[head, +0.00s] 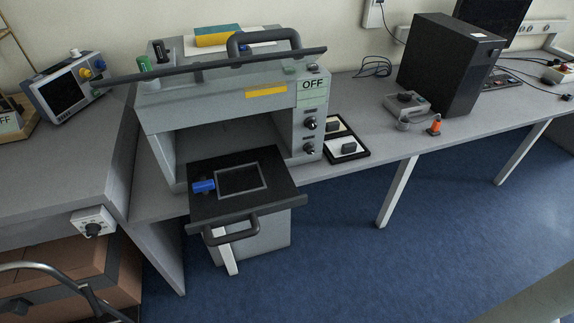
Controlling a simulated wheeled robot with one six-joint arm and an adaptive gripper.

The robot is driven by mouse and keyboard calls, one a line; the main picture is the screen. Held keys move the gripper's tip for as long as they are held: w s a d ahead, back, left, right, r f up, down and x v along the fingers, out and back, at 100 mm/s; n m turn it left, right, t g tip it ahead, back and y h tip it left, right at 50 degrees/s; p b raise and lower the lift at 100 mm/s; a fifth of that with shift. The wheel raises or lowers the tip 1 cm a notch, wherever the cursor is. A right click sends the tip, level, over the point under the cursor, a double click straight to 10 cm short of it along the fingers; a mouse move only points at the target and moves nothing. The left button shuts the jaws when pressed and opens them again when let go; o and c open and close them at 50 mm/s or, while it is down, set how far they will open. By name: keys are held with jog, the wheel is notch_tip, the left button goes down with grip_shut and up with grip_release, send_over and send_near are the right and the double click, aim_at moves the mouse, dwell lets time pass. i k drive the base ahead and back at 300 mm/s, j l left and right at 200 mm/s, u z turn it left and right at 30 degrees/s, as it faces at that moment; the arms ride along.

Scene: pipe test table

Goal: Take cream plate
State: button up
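I cannot tell whether the dark blocks are handles. My gripper is not in view.
The grey machine (218,115) reads OFF, its lid raised and its black drawer (272,171) pulled out past the bench edge with a blue part (203,187) on it. A grey device (407,104) and black computer (450,65) stand right. Blue floor in front is clear.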

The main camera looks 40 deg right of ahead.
aim_at(332, 124)
jog(key=l+z, duration=0.2)
jog(key=l, duration=3.35)
jog(key=k, duration=0.05)
